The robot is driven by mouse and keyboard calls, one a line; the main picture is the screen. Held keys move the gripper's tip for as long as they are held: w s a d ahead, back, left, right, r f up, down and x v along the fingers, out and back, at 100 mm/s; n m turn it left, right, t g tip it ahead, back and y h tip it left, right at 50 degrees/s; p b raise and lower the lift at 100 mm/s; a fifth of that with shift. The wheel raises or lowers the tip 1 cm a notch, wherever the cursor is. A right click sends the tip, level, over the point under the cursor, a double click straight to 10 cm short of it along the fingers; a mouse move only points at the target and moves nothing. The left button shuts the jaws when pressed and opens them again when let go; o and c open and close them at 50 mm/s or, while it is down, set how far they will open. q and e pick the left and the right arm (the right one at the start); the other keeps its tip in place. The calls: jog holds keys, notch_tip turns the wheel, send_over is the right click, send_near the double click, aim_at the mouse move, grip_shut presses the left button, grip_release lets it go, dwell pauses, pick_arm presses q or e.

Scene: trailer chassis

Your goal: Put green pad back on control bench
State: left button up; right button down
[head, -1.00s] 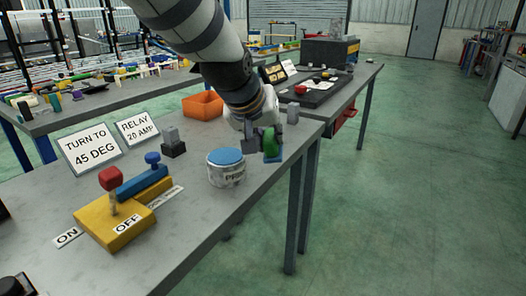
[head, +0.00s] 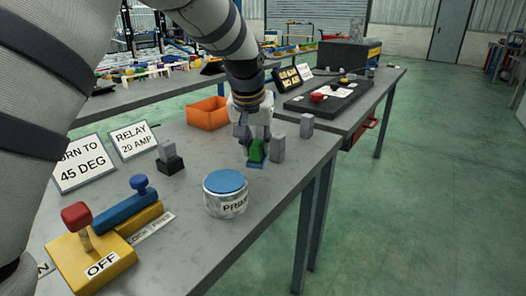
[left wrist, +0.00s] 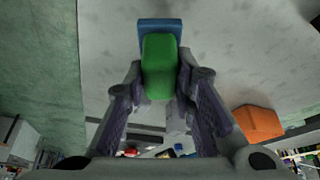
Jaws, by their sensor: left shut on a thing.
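My left gripper (head: 256,143) is shut on the green pad (head: 257,151). The pad has a blue part (head: 256,165) at its lower end. In the left wrist view, the green pad (left wrist: 159,66) sits between the two fingertips, with the blue part (left wrist: 160,30) beyond it. The pad is over the far right part of the near grey bench (head: 200,255), close to its edge. I cannot tell whether the blue part touches the bench top. My right gripper is not in view.
Two upright grey blocks (head: 278,148) (head: 306,125) stand right of the gripper. An orange bin (head: 207,114) is behind left, a primer can (head: 226,194) in front. A yellow lever switch (head: 95,262) is front left. A second bench carries a black panel (head: 328,97).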

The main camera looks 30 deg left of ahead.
aim_at(258, 156)
pick_arm(q)
jog(key=x, duration=0.4)
jog(key=shift+s+d+f, duration=0.15)
jog(key=shift+f, duration=0.25)
grip_shut()
jog(key=shift+s+d+r, duration=0.1)
jog(key=shift+s+r, duration=0.25)
jog(key=shift+s, duration=0.15)
jog(key=shift+w+f, duration=0.15)
jog(key=shift+w, duration=0.05)
jog(key=o, duration=1)
grip_release()
jog(key=shift+o, duration=0.2)
jog(key=v, duration=1.2)
